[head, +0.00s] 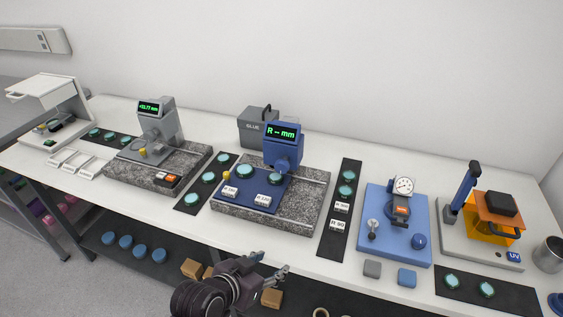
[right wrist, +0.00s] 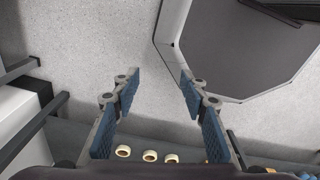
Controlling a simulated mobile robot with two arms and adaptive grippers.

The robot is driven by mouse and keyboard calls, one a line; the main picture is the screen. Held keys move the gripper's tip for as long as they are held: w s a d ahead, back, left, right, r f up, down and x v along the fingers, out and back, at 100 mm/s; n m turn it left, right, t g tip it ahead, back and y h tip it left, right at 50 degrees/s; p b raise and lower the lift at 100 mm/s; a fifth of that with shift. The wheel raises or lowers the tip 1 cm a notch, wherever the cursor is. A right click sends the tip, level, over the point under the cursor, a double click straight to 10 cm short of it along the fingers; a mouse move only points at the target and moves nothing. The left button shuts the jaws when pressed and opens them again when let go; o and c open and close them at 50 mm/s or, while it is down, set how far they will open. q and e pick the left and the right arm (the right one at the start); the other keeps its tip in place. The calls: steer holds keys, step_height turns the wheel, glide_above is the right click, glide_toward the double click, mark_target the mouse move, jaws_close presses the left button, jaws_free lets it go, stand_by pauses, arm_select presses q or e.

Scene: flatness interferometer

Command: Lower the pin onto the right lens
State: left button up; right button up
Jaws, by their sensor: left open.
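A blue gauge (head: 283,150) with a green display reading "R – mm" stands on a speckled granite slab (head: 310,195). On its dark blue plate (head: 258,190) lie two teal lenses, a left lens (head: 245,171) and a right lens (head: 273,179), the right one below the gauge head. The pin under the head is too small to make out, so I cannot tell its gap to the lens. My left gripper (head: 269,268) is open and empty in front of the table's front edge, away from the gauge. My right gripper (right wrist: 160,77) is open and empty, over the floor.
A grey gauge (head: 158,124) on granite stands left. A blue dial-gauge base (head: 385,245) and an orange UV station (head: 495,215) stand right. Dark strips (head: 338,215) hold lenses and labels. A grey GLUE box (head: 254,128) stands behind.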

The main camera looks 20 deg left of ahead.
mark_target(281, 168)
arm_select(q)
steer(key=w+r+t, duration=0.1)
steer(key=w, duration=0.1)
steer(key=w+r+t, duration=0.1)
steer(key=w+r, duration=0.1)
steer(key=w, duration=0.1)
steer(key=w+r+t, duration=0.1)
steer(key=w+r, duration=0.1)
steer(key=w, duration=0.1)
steer(key=shift+w+a+t, duration=0.1)
steer(key=shift+t, duration=0.2)
steer(key=w+a+r+n+t, duration=0.1)
steer(key=w+r, duration=0.1)
steer(key=w, duration=0.2)
steer(key=w+a+r+t+y+p, duration=0.1)
steer(key=w+r+t, duration=0.1)
steer(key=w, duration=0.3)
steer(key=w+a+r+n+t+y, duration=0.1)
steer(key=w+r, duration=0.2)
steer(key=w, duration=0.2)
steer(key=shift+a+r+n+t, duration=0.3)
steer(key=shift+w+p, duration=0.3)
steer(key=shift+w, duration=0.15)
arm_select(e)
steer(key=shift+w+d+r, duration=0.25)
steer(key=shift+d+r, duration=0.25)
steer(key=shift+r, duration=0.3)
